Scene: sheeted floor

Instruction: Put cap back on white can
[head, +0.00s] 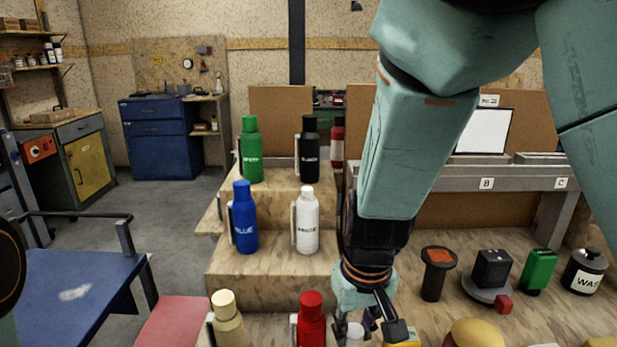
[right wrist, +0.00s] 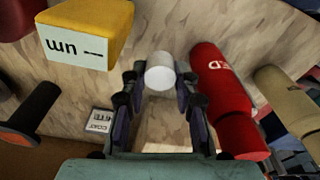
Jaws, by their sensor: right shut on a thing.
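The white can (head: 307,224) stands upright on the middle wooden step in the head view, right of the blue can (head: 244,220). Its top is narrower than those of the neighbouring cans and looks like a bare neck. My right gripper (head: 362,330) is low in the head view, in front of and below the white can, right of the red can. In the right wrist view, its fingers (right wrist: 160,82) are shut on a small white cap (right wrist: 160,71). The cap shows partly in the head view. My left gripper is not in view.
The red can (head: 311,320) and cream can (head: 227,322) stand on the lowest step; the red can (right wrist: 224,98) is close beside my right fingers. Green (head: 251,152) and black (head: 310,152) cans stand on the top step. A yellow block (right wrist: 88,32) lies nearby.

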